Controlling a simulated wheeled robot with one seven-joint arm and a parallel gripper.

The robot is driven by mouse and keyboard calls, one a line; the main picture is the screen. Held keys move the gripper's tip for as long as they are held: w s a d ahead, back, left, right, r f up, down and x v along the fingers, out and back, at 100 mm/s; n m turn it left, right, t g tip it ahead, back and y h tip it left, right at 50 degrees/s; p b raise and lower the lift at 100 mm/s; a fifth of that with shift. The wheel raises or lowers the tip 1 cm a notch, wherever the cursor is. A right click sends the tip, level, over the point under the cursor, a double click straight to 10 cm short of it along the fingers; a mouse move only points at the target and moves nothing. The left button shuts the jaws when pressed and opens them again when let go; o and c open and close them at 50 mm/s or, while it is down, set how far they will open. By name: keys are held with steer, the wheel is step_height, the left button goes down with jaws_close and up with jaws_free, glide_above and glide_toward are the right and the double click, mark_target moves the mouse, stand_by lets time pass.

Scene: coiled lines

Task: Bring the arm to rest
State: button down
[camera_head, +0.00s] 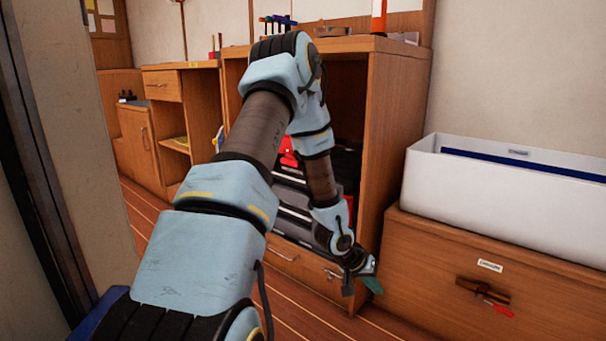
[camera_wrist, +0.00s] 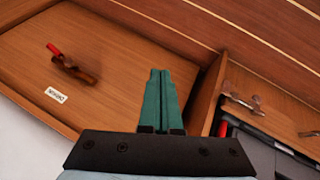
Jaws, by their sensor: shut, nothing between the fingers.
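My gripper (camera_head: 372,284) is at the end of my light blue arm, which reaches out and bends down in front of the wooden cabinet in the head view. In the wrist view, its two green fingers (camera_wrist: 161,86) lie side by side, shut with nothing between them. The gripper hangs near the lower right corner of the cabinet, close to the labelled drawer front. I cannot tell the exact gap between the fingers and the wood.
An open wooden cabinet (camera_head: 397,130) holds dark cases (camera_head: 293,200), partly hidden by my arm. At right, a white bin (camera_head: 490,201) stands on a wooden chest (camera_head: 432,261) with a jutting handle (camera_head: 483,289). Striped floor (camera_head: 290,312) shows below.

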steer(key=a+r+n+t+y+p, duration=0.1)
steer(key=a+r+n+y+p, duration=0.3)
steer(key=a+r, duration=1.2)
steer(key=s+a+r+g+y+p, duration=0.1)
steer(key=s+a+r+y+p, duration=0.1)
steer(key=s+a+r, duration=0.8)
step_height(320, 180, up, 39)
steer(key=s+p, duration=0.1)
steer(key=p, duration=3.7)
steer(key=shift+d+g, duration=0.25)
steer(key=shift+g, duration=0.05)
steer(key=shift+s+f, duration=0.1)
steer(key=shift+f, duration=0.05)
